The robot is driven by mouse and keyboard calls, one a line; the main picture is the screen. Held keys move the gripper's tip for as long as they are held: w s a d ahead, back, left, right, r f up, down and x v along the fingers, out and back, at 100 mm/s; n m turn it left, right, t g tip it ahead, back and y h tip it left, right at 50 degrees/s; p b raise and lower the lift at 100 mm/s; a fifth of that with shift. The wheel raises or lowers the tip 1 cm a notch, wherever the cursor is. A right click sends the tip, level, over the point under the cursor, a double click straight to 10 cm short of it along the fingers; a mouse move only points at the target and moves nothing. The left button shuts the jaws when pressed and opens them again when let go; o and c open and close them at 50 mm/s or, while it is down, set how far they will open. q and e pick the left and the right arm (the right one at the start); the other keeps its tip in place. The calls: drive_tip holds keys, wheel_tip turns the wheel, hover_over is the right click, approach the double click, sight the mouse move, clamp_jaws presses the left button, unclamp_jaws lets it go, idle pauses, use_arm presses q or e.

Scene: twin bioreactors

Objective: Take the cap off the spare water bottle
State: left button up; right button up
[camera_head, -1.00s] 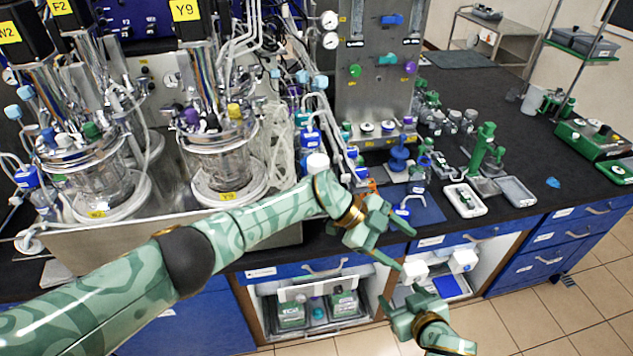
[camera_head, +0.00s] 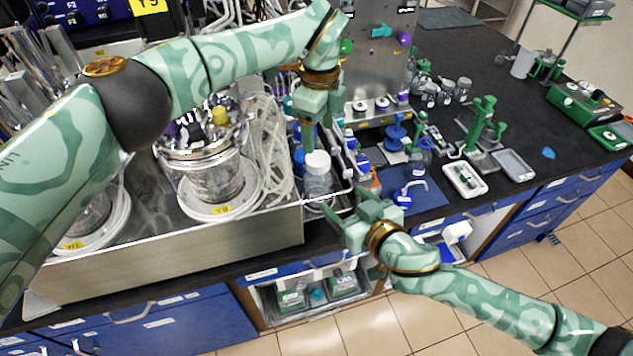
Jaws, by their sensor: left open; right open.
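The spare water bottle (camera_head: 318,186) is a clear bottle that stands upright at the right end of the steel bench tray. Its white cap (camera_head: 317,162) is on top. My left gripper (camera_head: 309,146) points down just above and behind the cap. It is open, and its fingers are partly bunched together in this view, so contact with the cap cannot be told. My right gripper (camera_head: 343,207) is open and empty, low and just right of the bottle, with its fingers toward it. It looks apart from the bottle, and the bottle's base is partly hidden.
A glass bioreactor vessel (camera_head: 212,178) and coiled clear tubing (camera_head: 268,150) stand left of the bottle. A blue mat (camera_head: 425,198) with small bottles and a white tray (camera_head: 465,178) lie to the right. The black bench (camera_head: 510,120) is freer farther right.

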sight(318, 176)
use_arm(q)
drive_tip(key=shift+w+a+f, duration=0.1)
drive_tip(key=shift+w, duration=0.15)
use_arm(e)
drive_tip(key=x, duration=1.3)
use_arm(q)
drive_tip(key=shift+s, duration=0.1)
use_arm(e)
drive_tip(key=shift+s, duration=0.1)
drive_tip(key=shift+c, duration=0.7)
clamp_jaws()
use_arm(q)
drive_tip(key=m, duration=1.3)
drive_tip(key=shift+m, duration=0.4)
drive_tip(key=m, duration=0.5)
drive_tip(key=shift+m, duration=0.4)
drive_tip(key=m, duration=1.2)
drive_tip(key=shift+m, duration=0.3)
drive_tip(key=m, duration=0.5)
drive_tip(key=shift+m, duration=0.3)
drive_tip(key=m, duration=0.6)
drive_tip(key=shift+m, duration=0.4)
drive_tip(key=shift+f, duration=0.25)
wheel_tip(318, 176, down, 8)
drive_tip(key=shift+r, duration=0.25)
use_arm(e)
drive_tip(key=shift+f, duration=0.1)
